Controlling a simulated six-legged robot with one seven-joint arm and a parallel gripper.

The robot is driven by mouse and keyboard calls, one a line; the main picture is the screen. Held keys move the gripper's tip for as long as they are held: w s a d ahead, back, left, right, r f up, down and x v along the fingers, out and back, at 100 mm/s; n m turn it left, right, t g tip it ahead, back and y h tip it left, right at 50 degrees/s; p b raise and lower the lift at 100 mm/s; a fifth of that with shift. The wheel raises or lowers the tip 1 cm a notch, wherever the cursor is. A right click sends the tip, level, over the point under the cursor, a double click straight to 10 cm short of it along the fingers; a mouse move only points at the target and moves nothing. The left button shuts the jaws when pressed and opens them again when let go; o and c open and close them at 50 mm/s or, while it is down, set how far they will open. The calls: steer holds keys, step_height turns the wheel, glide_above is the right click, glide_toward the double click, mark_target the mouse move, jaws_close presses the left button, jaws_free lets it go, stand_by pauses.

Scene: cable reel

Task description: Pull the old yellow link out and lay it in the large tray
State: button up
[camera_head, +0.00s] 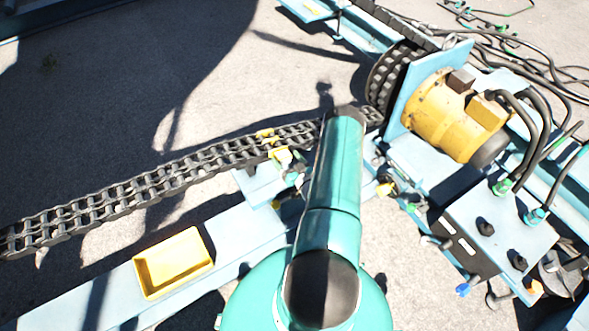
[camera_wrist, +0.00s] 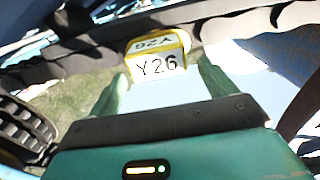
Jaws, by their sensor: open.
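In the wrist view, a yellow-edged link block (camera_wrist: 158,65) with white faces marked "Y26" sits at the dark chain. My gripper (camera_wrist: 163,76) has its two green fingers open, one on each side of the block's near part. I cannot tell whether they touch it. In the head view, a yellow piece (camera_head: 266,135) shows in the chain, with a yellow and white block (camera_head: 281,154) just below it. My teal arm covers the chain to their right, and my fingers are not clear there. A shallow yellow tray (camera_head: 140,276) lies empty on the pale blue beam at lower left.
The chain (camera_head: 130,192) runs from the left edge to a dark reel (camera_head: 386,80). A yellow motor (camera_head: 448,115) and a control box (camera_head: 490,235) with hoses crowd the right. Small fittings lie right of my arm. The floor at upper left is clear.

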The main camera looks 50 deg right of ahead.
steer(key=shift+x, duration=1.35)
steer(key=c, duration=1.4)
steer(key=shift+o, duration=0.2)
steer(key=v, duration=1.5)
steer(key=shift+s, duration=0.2)
steer(key=shift+r, duration=0.15)
step_height(320, 180, up, 9)
stand_by(1.0)
